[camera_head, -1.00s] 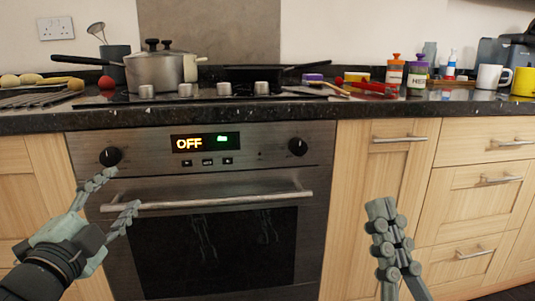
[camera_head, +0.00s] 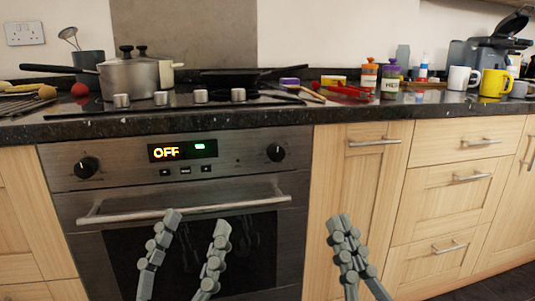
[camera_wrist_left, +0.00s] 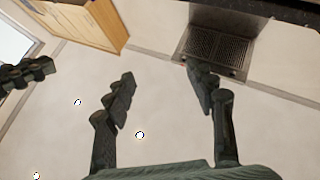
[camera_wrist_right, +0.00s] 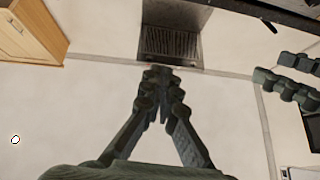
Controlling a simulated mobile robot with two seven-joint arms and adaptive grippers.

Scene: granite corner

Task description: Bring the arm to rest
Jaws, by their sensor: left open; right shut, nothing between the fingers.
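My left gripper (camera_head: 196,222) is in front of the oven door, low in the head view, with its two fingers apart and nothing between them. The left wrist view shows its open fingers (camera_wrist_left: 160,82) pointing up toward the wall and ceiling. My right gripper (camera_head: 340,222) stands to the right, in front of the wooden cabinet beside the oven, with its fingers together and empty. The right wrist view shows its closed fingertips (camera_wrist_right: 160,76). Both grippers point upward, below the countertop, and do not touch anything that I can see.
The oven (camera_head: 180,175) has a horizontal handle (camera_head: 180,210) close behind my left gripper in the picture. The granite countertop (camera_head: 290,118) holds a pot (camera_head: 130,75), jars, mugs and other items. Wooden drawers (camera_head: 455,200) are at right.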

